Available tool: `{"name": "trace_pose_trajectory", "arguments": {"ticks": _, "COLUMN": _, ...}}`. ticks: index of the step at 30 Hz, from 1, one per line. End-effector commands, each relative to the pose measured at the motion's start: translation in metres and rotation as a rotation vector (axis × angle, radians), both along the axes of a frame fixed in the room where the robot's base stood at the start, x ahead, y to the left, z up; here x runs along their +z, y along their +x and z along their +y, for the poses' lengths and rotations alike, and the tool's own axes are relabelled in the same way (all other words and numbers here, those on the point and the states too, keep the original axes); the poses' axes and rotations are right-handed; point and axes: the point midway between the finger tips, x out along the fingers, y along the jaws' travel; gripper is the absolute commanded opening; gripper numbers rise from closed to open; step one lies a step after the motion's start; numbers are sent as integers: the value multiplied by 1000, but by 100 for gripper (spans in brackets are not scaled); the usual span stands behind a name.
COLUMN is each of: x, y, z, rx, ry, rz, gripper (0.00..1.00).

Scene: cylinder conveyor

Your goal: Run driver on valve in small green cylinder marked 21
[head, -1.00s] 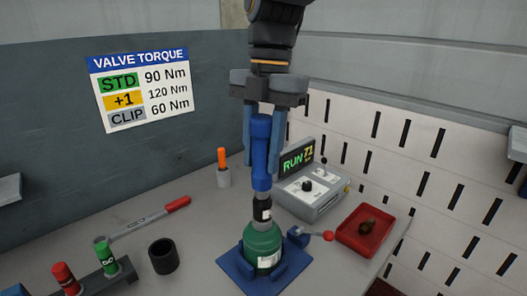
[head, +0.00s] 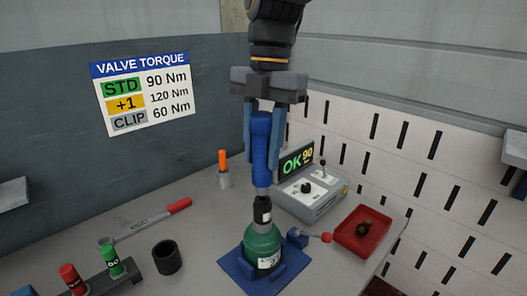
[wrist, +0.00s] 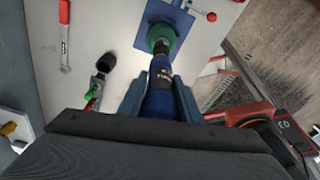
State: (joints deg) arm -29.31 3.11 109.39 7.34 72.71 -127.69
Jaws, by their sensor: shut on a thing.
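The small green cylinder (head: 263,246) stands upright in a blue clamp base (head: 238,266) on the bench; I cannot read a number on it. My gripper (head: 263,140) is shut on the blue driver (head: 260,152) and holds it upright above the cylinder. The driver's black socket end (head: 262,208) sits over the top of the cylinder, hiding the valve. The wrist view shows the driver (wrist: 160,88) between my fingers, lined up with the green cylinder (wrist: 162,36). The controller box (head: 312,200) has a display (head: 297,161) reading "OK 90" in green and yellow.
A red-handled wrench (head: 150,222), a black cup (head: 167,257) and a rack with red and green sockets (head: 113,262) are at left. A red tray (head: 362,233) is at right. A sign (head: 142,90) lists STD 90 Nm, +1 120 Nm, CLIP 60 Nm.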

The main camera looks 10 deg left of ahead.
Motion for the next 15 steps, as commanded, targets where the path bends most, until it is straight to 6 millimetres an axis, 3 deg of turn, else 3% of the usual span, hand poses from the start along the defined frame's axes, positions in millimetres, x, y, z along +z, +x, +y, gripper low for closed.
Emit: {"name": "trace_pose_trajectory", "arguments": {"ticks": 15, "x": 37, "y": 0, "z": 0, "rx": 0, "ry": 2, "rz": -3, "gripper": 0}}
